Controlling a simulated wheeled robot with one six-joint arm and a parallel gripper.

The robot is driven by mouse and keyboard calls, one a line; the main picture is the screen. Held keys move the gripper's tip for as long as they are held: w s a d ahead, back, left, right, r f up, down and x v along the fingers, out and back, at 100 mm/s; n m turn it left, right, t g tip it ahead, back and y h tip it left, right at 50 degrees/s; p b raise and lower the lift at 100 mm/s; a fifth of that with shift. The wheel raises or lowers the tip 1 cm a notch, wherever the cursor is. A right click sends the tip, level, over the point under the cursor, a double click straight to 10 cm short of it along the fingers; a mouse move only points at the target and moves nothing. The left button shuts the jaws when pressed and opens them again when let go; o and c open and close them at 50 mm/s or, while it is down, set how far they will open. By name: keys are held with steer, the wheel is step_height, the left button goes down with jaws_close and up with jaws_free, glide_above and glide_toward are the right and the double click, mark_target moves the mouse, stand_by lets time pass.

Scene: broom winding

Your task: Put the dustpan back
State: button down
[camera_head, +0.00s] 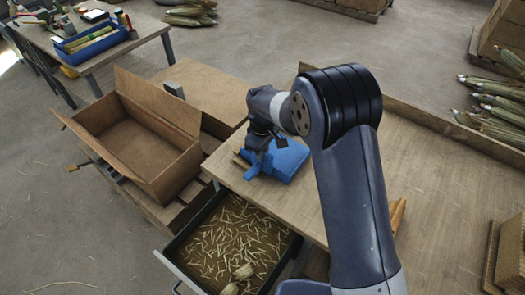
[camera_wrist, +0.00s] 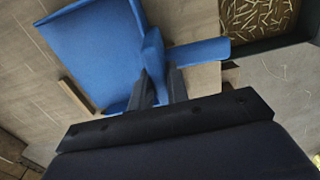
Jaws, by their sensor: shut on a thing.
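The blue dustpan (camera_head: 287,162) is at the left end of the wooden table (camera_head: 315,205). It fills the upper left of the wrist view (camera_wrist: 95,50), with its short handle (camera_wrist: 200,51) pointing right. My gripper (camera_wrist: 160,84) is shut on the dustpan where the handle meets the pan. In the head view my gripper (camera_head: 262,143) comes down over it from above. I cannot tell whether the dustpan touches the table or is slightly above it.
An open drawer (camera_head: 178,262) with straw scraps juts out below the table's front edge. An open cardboard box (camera_head: 190,165) stands on the left. A raised wooden edge (camera_head: 440,122) runs along the table's back. The table's right part is mostly clear.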

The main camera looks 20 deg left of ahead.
steer(key=shift+f, duration=0.1)
steer(key=c, duration=1.4)
jaws_free()
steer(key=shift+o, duration=0.2)
step_height(320, 180, up, 12)
steer(key=b, duration=0.1)
